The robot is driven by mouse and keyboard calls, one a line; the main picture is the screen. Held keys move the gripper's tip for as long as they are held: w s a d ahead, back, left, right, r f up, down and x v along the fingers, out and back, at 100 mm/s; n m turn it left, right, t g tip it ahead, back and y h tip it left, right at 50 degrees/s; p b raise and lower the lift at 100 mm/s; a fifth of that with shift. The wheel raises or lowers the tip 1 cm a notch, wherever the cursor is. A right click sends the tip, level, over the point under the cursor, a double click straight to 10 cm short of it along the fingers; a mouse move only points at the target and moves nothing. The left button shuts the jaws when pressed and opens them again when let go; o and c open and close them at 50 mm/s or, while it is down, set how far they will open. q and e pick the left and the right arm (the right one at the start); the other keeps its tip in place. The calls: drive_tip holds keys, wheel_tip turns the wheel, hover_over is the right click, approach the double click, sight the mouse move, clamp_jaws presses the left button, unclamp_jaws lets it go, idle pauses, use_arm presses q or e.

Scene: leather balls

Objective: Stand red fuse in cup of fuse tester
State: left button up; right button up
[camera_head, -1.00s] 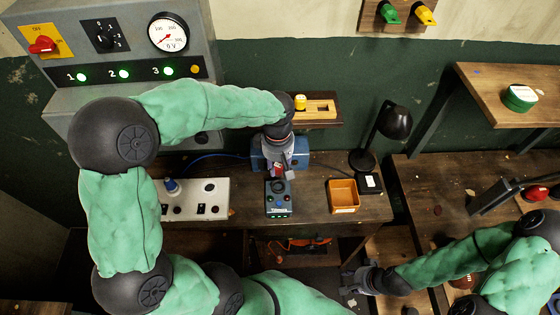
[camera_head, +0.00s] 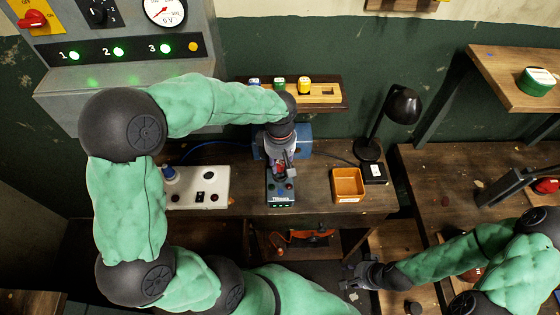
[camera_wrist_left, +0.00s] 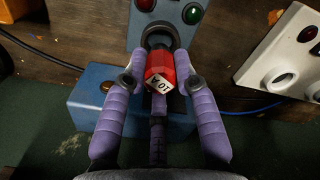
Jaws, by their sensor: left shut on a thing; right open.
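The red fuse (camera_wrist_left: 157,66), with a white "10 A" label, is between the fingers of my left gripper (camera_wrist_left: 160,84). In the head view, my left gripper (camera_head: 280,165) is over the back part of the blue-grey fuse tester (camera_head: 281,192). In the wrist view, the tester's dark round cup (camera_wrist_left: 158,34) shows just beyond the fuse's far end. The fuse overlaps the cup's near edge; I cannot tell whether its end is inside. The tester also carries a red and a green button. My right gripper (camera_head: 350,284) is open and empty, low at right of centre.
An orange tray (camera_head: 347,184) and a black lamp (camera_head: 400,106) stand right of the tester. A white switch box (camera_head: 200,187) is to its left. A blue box (camera_head: 300,142) stands behind. A wooden rack (camera_head: 325,92) at the back holds blue, green and yellow fuses.

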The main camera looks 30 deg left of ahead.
sight(280, 162)
use_arm(q)
drive_tip(key=shift+f+b, duration=1.05)
drive_tip(key=shift+f, duration=0.25)
idle(0.6)
drive_tip(key=o, duration=1.1)
drive_tip(key=shift+o, duration=0.2)
drive_tip(key=o, duration=0.5)
drive_tip(key=shift+r, duration=0.15)
drive_tip(key=shift+r+p, duration=2.9)
drive_tip(key=shift+r, duration=0.95)
